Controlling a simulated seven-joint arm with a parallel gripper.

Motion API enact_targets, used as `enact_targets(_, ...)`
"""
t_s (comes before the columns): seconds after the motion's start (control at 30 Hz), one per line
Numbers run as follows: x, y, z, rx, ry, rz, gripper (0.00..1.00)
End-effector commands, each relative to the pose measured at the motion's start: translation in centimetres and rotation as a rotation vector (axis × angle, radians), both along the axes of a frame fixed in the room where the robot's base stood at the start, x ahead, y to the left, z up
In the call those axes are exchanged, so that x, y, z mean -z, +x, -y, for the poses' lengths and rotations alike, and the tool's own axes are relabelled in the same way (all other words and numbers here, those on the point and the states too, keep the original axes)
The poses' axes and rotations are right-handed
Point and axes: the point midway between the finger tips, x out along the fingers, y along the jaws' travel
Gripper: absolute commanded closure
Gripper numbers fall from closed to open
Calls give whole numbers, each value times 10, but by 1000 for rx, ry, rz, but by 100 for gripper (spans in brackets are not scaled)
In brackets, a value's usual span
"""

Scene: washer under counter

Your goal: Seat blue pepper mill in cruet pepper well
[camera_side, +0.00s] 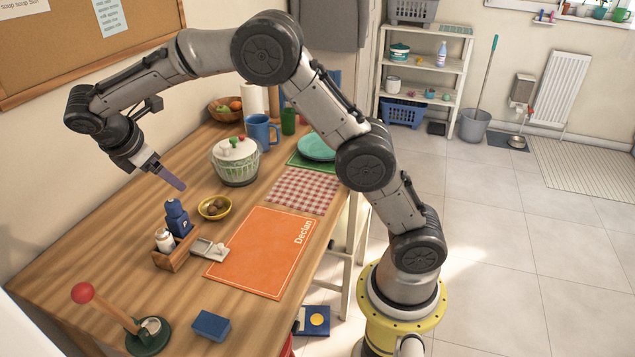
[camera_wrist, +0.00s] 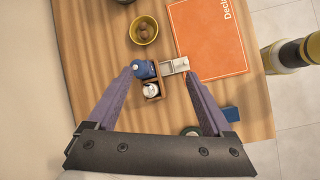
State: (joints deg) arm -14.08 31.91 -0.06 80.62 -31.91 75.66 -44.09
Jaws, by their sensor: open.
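The blue pepper mill (camera_side: 177,219), marked with a P, stands upright or nearly so at the far end of the wooden cruet (camera_side: 173,262), behind a white shaker (camera_side: 164,241). It appears to be in the cruet's well, but its base is hidden, so I cannot tell how deep it sits. In the wrist view the mill (camera_wrist: 143,69) is close to the left fingertip, with the white shaker (camera_wrist: 151,90) below it. My gripper (camera_side: 180,186) is open and empty, above the mill and apart from it. Its purple fingers (camera_wrist: 158,74) frame the cruet in the wrist view.
A yellow bowl (camera_side: 214,207) stands behind, with an orange mat (camera_side: 262,253) to the right. A red-knobbed stand (camera_side: 149,338) and a blue block (camera_side: 211,325) are in front. Bare table lies left of the cruet.

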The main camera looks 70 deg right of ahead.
Motion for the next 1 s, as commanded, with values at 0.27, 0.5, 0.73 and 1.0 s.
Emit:
enact_targets(0.27,-64,-98,19,283,225,236,15)
enact_targets(0.5,-84,-189,23,542,422,422,15)
enact_targets(0.73,-74,-271,18,798,613,584,15)
enact_targets(1.0,-51,-323,8,1000,767,695,15)
